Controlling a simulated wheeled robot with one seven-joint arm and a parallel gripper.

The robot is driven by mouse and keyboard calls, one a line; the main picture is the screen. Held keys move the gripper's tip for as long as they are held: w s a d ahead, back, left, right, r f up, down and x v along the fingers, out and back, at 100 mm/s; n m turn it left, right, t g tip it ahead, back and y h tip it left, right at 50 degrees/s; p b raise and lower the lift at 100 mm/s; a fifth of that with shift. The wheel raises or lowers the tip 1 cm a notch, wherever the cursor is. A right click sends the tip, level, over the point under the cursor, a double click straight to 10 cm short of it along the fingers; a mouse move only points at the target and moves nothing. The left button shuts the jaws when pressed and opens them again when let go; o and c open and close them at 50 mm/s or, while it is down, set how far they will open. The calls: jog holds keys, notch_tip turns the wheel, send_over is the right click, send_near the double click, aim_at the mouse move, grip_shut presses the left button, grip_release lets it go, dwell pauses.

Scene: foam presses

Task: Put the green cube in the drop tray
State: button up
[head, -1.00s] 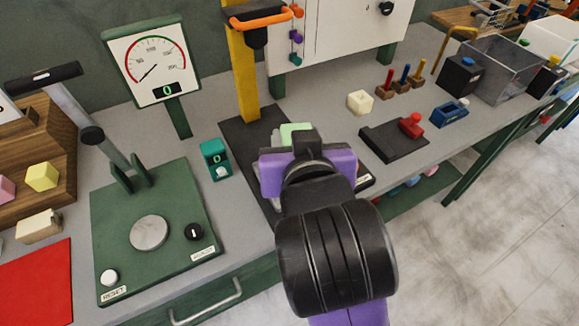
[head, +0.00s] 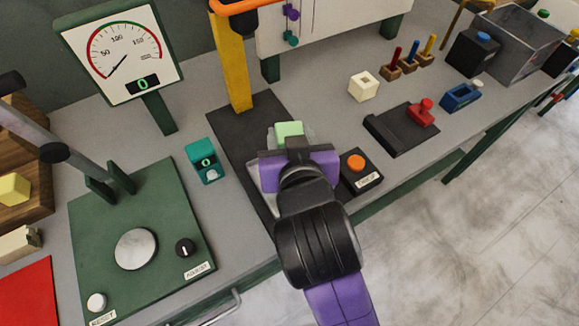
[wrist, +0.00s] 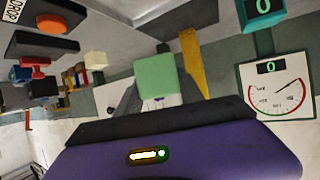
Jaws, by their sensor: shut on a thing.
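The green cube (head: 289,130) shows just beyond my gripper (head: 291,148) in the head view, partly hidden by it. In the wrist view, the green cube (wrist: 157,76) is in front of my purple gripper body. My gripper is shut on it, in front of the press with the yellow column (head: 232,62). I cannot make out for certain which thing is the drop tray. A clear-walled bin (head: 508,50) stands at the far right of the bench.
A black box with an orange button (head: 357,163) is close right of my gripper. A black plate with a red handle (head: 402,131), a white block (head: 363,87) and a blue holder (head: 460,97) stand farther right. A small teal device (head: 202,161) and a green press (head: 140,225) are left.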

notch_tip(320, 180, down, 11)
jog(key=shift+f, duration=0.1)
dwell(0.3)
jog(key=shift+b, duration=0.3)
jog(key=shift+f, duration=0.15)
jog(key=o, duration=1.3)
jog(key=shift+r, duration=0.25)
jog(key=v, duration=1.2)
jog(key=shift+f, duration=0.1)
